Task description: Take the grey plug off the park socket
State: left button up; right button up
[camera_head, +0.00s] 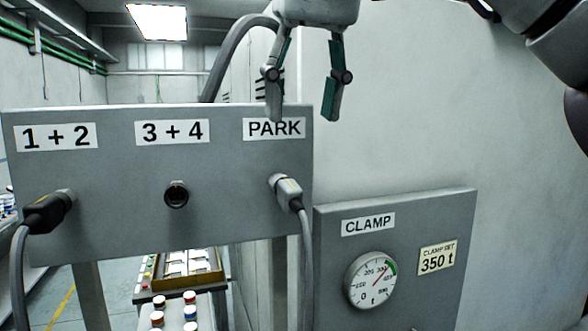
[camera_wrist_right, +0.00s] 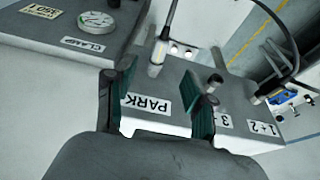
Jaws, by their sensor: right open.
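The grey plug (camera_head: 287,192) sits in the park socket under the PARK label (camera_head: 274,129), at the right end of the grey panel (camera_head: 110,180). Its cable hangs down from it. The park socket itself is hidden behind the plug. The grey plug also shows in the right wrist view (camera_wrist_right: 157,58), beyond my fingertips. My right gripper (camera_head: 304,112) is open and empty, above and slightly right of the PARK label and apart from the plug. In the right wrist view its two fingers (camera_wrist_right: 160,100) stand either side of the PARK label. My left gripper is not in view.
A black plug (camera_head: 48,211) sits under the 1 + 2 label. The 3 + 4 socket (camera_head: 176,194) is empty. A CLAMP panel with a gauge (camera_head: 371,280) stands lower right. Bottles (camera_head: 173,308) stand below the panel. A thick grey hose (camera_head: 226,58) rises behind it.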

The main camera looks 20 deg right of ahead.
aim_at(292, 185)
jog(key=x, duration=0.9)
jog(key=shift+w+f, duration=0.25)
jog(key=shift+w, duration=0.3)
jog(key=shift+w+f, duration=0.1)
jog(key=shift+f, duration=0.45)
jog(key=shift+w+f, duration=0.1)
jog(key=shift+f, duration=0.05)
grip_shut()
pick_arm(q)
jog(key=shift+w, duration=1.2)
pick_arm(e)
jog(key=shift+s, duration=2.45)
